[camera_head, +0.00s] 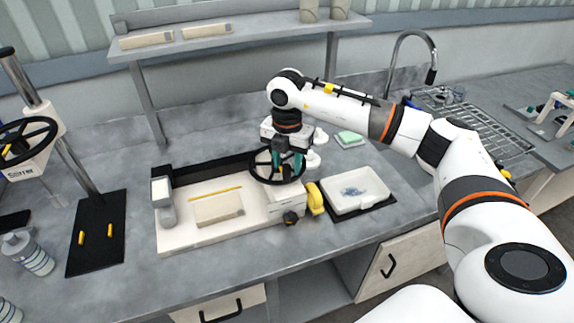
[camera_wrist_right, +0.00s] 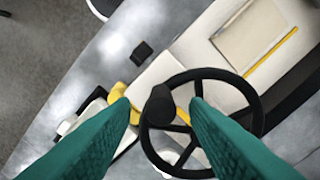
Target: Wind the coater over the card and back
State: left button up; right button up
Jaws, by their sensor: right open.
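The coater (camera_head: 180,236) is a cream bench machine on the worktop. A tan card (camera_head: 217,208) lies on its bed, and it also shows in the wrist view (camera_wrist_right: 252,36). A yellow bar (camera_head: 217,193) lies along the card's far edge. A black handwheel (camera_head: 252,170) sits at the coater's right end; its rim shows in the wrist view (camera_wrist_right: 256,105), with a dark knob (camera_wrist_right: 158,106). My right gripper (camera_head: 286,170) is open over the wheel, its teal fingertips (camera_wrist_right: 160,103) on either side of the knob. Contact cannot be told. My left gripper is out of view.
A white tray (camera_head: 375,202) with a bluish patch stands right of the coater, beside a yellow part (camera_head: 315,199). A stirrer stand (camera_head: 97,262) and bottle (camera_head: 28,254) are at left. A shelf (camera_head: 240,33) spans the back. A sink tap (camera_head: 432,72) stands back right.

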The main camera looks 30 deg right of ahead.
jog(key=shift+f, duration=1.5)
jog(key=shift+c, duration=0.4)
grip_shut()
